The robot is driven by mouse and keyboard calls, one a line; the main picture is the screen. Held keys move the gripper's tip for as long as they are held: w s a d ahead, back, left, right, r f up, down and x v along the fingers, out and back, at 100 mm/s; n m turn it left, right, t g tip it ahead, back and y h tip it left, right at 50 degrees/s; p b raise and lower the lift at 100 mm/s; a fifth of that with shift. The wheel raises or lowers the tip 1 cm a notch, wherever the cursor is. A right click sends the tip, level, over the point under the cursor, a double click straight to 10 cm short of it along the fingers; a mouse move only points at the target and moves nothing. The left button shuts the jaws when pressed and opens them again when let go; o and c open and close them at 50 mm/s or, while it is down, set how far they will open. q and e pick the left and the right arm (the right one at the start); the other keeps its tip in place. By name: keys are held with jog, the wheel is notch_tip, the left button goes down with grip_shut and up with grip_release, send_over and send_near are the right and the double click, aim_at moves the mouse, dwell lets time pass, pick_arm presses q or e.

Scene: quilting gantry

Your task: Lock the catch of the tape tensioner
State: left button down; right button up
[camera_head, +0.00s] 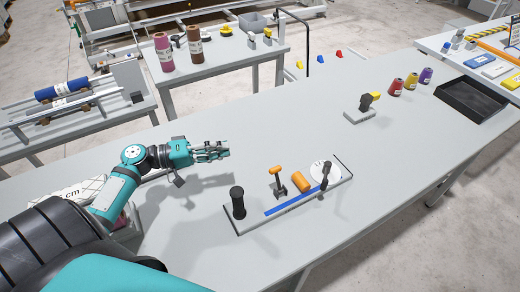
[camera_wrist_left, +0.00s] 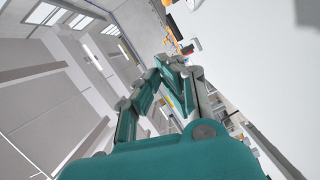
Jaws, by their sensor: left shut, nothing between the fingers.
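The tape tensioner (camera_head: 262,216) is a narrow light base plate on the grey table. A blue tape strip (camera_head: 290,201) runs along it. It carries a black post (camera_head: 238,203) at its left end, an orange-topped black upright (camera_head: 278,181), an orange roller (camera_head: 300,181) and a white disc (camera_head: 319,171) with a black lever (camera_head: 326,174) at its right. I cannot tell which part is the catch. My left gripper (camera_head: 226,149) is shut and empty, above the table, behind and left of the tensioner, apart from it. Its fingers also show in the left wrist view (camera_wrist_left: 170,66). My right gripper is not in view.
A grey block with a black and yellow top (camera_head: 360,114) stands farther back. Several thread cones (camera_head: 410,81) and a black tray (camera_head: 472,98) are at the far right. A side table (camera_head: 215,72) holds fabric rolls. The table between gripper and tensioner is clear.

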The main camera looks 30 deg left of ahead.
aim_at(278, 180)
pick_arm(q)
jog(key=f+b, duration=0.2)
jog(key=shift+w+a+f, duration=0.2)
jog(key=shift+w+f, duration=0.1)
jog(key=shift+f, duration=0.1)
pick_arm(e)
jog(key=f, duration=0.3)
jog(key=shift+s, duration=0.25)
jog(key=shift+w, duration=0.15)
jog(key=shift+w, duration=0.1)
pick_arm(q)
jog(key=w+d+f+p, duration=0.1)
jog(key=w+d+p, duration=0.2)
jog(key=d, duration=0.7)
jog(key=shift+w+d+f, duration=0.15)
jog(key=shift+w+f, duration=0.15)
jog(key=shift+w, duration=0.8)
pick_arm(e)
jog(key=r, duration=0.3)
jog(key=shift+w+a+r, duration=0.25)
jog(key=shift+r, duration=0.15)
